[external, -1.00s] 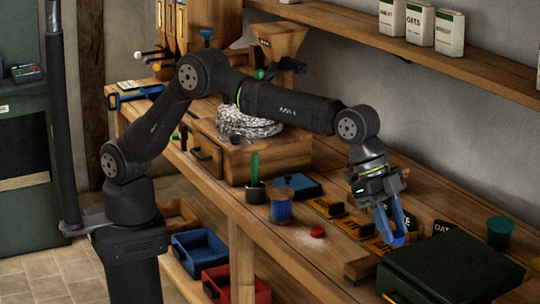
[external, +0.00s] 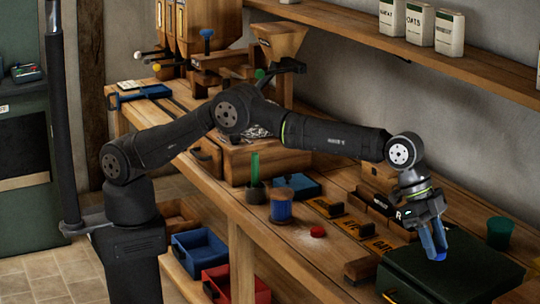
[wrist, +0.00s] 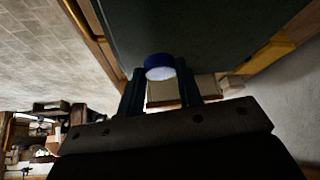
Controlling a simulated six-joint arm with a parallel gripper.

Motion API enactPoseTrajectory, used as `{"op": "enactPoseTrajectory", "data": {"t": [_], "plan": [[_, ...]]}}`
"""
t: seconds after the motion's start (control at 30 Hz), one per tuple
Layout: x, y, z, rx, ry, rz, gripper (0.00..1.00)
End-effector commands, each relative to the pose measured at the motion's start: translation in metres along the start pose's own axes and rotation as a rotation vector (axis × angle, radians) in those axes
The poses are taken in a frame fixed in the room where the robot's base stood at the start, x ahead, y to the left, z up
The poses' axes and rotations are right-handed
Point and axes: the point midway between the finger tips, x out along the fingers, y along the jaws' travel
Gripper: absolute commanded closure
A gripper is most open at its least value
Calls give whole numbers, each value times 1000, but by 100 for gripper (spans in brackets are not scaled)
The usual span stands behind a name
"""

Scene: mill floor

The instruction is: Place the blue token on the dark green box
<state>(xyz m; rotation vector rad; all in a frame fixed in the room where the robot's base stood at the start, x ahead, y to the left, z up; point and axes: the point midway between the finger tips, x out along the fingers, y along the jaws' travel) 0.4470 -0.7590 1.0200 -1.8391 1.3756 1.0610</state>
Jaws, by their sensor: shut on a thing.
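My gripper (external: 434,245) points down over the dark green box (external: 470,272) at the right end of the bench. Its blue fingers are shut on the blue token (external: 438,256), which shows at the fingertips. In the wrist view the token (wrist: 160,67) sits between the fingertips, with the dark green box (wrist: 200,30) beyond it. The token appears close to the box's top; I cannot tell whether they touch.
A red token (external: 317,231) lies on the bench left of the box. A green cup (external: 499,232) stands behind the box. A shelf with white canisters (external: 420,24) runs above.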

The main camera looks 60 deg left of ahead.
Motion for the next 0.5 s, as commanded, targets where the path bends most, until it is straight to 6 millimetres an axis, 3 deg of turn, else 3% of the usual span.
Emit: {"op": "enactPoseTrajectory", "data": {"t": [0.2,0.5], "plan": [[28,1,17,-1,-4,1,89],[30,1,18,0,-2,1,89]]}}
